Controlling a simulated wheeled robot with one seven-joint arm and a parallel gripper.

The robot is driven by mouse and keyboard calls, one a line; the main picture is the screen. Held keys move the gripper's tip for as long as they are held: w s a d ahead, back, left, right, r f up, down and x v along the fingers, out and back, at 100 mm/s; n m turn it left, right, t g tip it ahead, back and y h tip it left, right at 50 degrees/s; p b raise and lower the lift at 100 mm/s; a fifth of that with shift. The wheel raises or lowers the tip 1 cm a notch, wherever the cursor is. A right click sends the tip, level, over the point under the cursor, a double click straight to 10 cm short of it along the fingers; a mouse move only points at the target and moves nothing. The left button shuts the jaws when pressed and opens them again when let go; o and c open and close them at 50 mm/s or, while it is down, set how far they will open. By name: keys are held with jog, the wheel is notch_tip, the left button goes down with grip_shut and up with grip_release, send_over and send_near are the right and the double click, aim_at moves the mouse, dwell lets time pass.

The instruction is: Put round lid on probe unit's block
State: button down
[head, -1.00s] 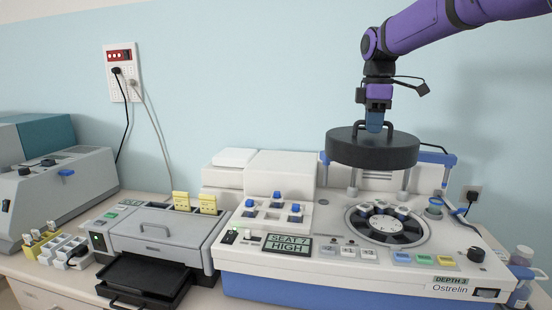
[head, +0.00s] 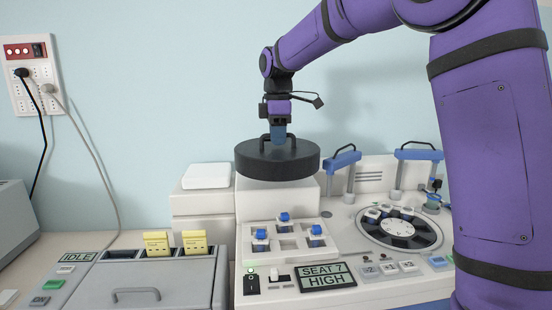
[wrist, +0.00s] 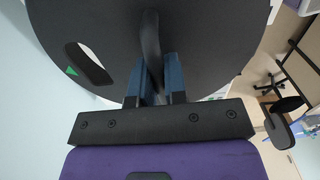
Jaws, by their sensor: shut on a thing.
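The round lid (head: 277,165) is a thick black disc with an arched handle on top. In the wrist view the blue fingers (wrist: 155,82) clasp the handle, and the lid (wrist: 205,38) fills most of the picture, with a slot and a green mark at left. The white bench unit (head: 340,225) stands below, with a round recessed dial (head: 399,232) to the right of the lid. I cannot tell which part is the probe unit's block.
A white holder with several blue-capped pieces (head: 285,217) sits below the lid. Blue-topped posts (head: 342,160) rise behind the dial. A grey machine (head: 150,285) with yellow cards (head: 194,242) stands at left. The air left of the lid is clear.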

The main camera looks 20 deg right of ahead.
aim_at(278, 148)
jog(key=shift+f, duration=2.9)
jog(key=c, duration=1.1)
grip_release()
jog(key=shift+f, duration=0.1)
jog(key=shift+c, duration=0.2)
